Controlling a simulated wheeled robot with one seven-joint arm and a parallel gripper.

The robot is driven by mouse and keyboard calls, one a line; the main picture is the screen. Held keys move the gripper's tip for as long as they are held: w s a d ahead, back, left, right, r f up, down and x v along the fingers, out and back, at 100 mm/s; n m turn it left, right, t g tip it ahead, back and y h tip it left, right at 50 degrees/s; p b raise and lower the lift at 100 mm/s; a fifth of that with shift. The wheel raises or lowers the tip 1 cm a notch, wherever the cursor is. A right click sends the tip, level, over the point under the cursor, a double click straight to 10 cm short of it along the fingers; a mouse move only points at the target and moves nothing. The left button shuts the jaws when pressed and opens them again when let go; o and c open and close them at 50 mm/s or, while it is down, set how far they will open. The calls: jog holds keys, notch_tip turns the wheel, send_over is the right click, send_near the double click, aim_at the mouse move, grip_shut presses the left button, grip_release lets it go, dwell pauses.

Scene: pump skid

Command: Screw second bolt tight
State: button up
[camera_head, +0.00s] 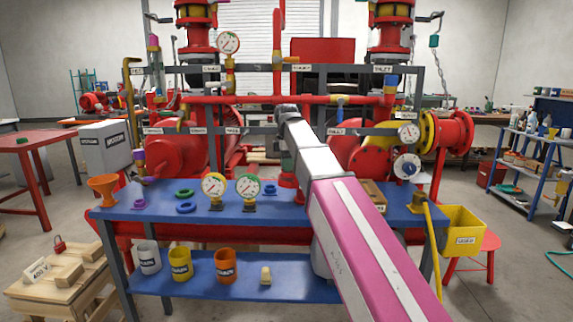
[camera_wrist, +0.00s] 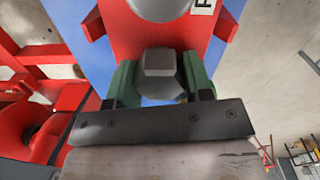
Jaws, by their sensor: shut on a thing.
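My gripper (camera_wrist: 160,82) shows in the wrist view with its two green fingers on either side of a grey hex-headed bolt (camera_wrist: 160,62). The fingers are shut on the bolt head. Behind the bolt is a red part (camera_wrist: 205,25) of the skid, with a rounded grey piece at the top edge. The bolt's shank and how far it is screwed in are hidden. In the head view my pink and grey arm reaches up to the middle of the skid, and my gripper (camera_head: 287,165) is small and partly hidden there. No other bolt can be told apart.
A blue bench (camera_head: 330,217) stands in front of the skid. It carries an orange funnel (camera_head: 102,188), two loose gauges (camera_head: 247,188) and coloured rings. Several cups (camera_head: 225,265) stand on its lower shelf. A yellow bin (camera_head: 463,228) and a red stool (camera_head: 478,241) are at right.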

jog(key=m, duration=1.4)
jog(key=shift+m, duration=0.4)
jog(key=o, duration=1)
